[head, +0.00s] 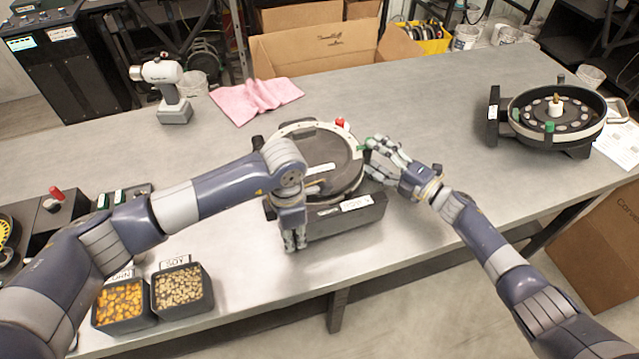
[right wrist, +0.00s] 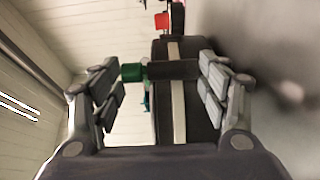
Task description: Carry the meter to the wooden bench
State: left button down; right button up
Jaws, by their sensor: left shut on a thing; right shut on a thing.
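A seed meter (head: 335,150), round and black with a pale rim, a red knob and a green knob, sits on the grey table in the middle of the head view. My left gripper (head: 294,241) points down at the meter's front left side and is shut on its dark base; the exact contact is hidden. My right gripper (head: 377,160) is at the meter's right side, beside the green knob. In the right wrist view its fingers (right wrist: 165,90) straddle a dark part of the meter and the green knob (right wrist: 132,72). No wooden bench is in view.
A second, open meter (head: 555,125) stands at the table's right end. Two seed bins (head: 182,292) stand front left. Cardboard boxes (head: 320,50) stand behind the table (head: 445,100). Table between the meters is clear.

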pick_arm(q)
jog(key=shift+d+r+p, duration=0.15)
jog(key=shift+r+p, duration=0.75)
jog(key=shift+r, duration=0.25)
jog(key=shift+d+r+p, duration=0.15)
jog(key=shift+r+p, duration=0.75)
jog(key=shift+r, duration=0.25)
jog(key=shift+d, duration=0.1)
